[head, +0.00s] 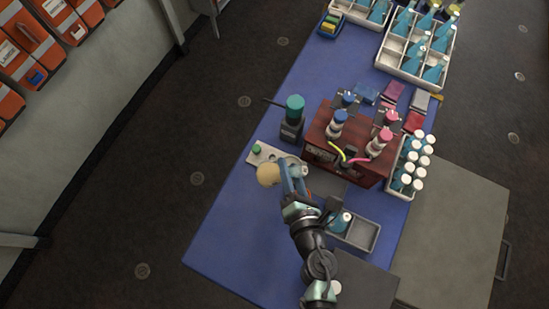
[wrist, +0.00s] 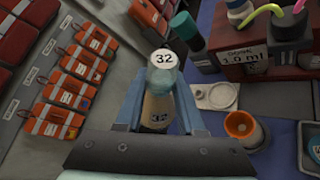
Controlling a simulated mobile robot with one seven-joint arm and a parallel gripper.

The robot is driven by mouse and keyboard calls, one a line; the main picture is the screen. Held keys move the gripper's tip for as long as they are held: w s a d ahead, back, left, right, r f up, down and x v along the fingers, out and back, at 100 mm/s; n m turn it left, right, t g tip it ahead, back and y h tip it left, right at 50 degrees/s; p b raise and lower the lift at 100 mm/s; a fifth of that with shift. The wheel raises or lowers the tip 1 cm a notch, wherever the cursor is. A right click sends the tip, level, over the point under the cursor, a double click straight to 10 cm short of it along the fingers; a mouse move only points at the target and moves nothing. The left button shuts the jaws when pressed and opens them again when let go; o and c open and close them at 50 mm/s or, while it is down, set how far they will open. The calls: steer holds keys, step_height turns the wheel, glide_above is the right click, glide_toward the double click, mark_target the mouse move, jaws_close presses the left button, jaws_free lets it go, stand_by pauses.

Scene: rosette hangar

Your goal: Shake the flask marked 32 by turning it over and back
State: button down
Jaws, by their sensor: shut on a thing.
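The flask marked 32 (wrist: 158,118) is between the blue fingers of my gripper (wrist: 160,98), which is shut on it. In the wrist view its white round end marked 32 (wrist: 163,59) is above a pale teal part, with a beige part carrying a second 32 label below. In the head view, a pale beige round end of the flask (head: 268,174) shows left of my gripper (head: 287,174). The flask is held above the blue table's left side; its exact tilt is hard to tell. My fingers hide part of it in the head view.
A dark red dispenser box (head: 342,150) stands right of my gripper, with a teal-capped bottle (head: 293,119) behind. A white plate (head: 262,156), an orange cup (wrist: 240,126) and a grey tray (head: 362,236) with a flask are close. A rack of white-capped flasks (head: 391,190) stands farther right.

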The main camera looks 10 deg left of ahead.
steer(key=shift+d+f+m+y+b, duration=0.1)
steer(key=shift+f+m+y+b, duration=0.25)
steer(key=shift+b, duration=0.35)
steer(key=m+t+y+b, duration=0.1)
steer(key=m+b, duration=0.1)
steer(key=b, duration=0.1)
steer(key=shift+f, duration=0.15)
steer(key=shift+r+m+t+y+b, duration=0.2)
steer(key=shift+m+t+y+b, duration=0.25)
steer(key=shift+m+b, duration=0.6)
steer(key=shift+r+m+b, duration=0.2)
steer(key=shift+m+b, duration=0.1)
steer(key=m+b, duration=0.1)
steer(key=t+y+b, duration=0.1)
steer(key=shift+f+m+b, duration=0.35)
steer(key=shift+m+b, duration=0.05)
steer(key=m+t+b, duration=0.1)
steer(key=m+b, duration=0.1)
steer(key=shift+m+t, duration=0.35)
steer(key=shift+m, duration=0.05)
steer(key=shift+r+m+b, duration=0.2)
steer(key=shift+m+b, duration=0.4)
steer(key=shift+b, duration=0.05)
steer(key=shift+r+m+t, duration=0.25)
steer(key=shift+m+t, duration=0.15)
steer(key=shift+m, duration=0.1)
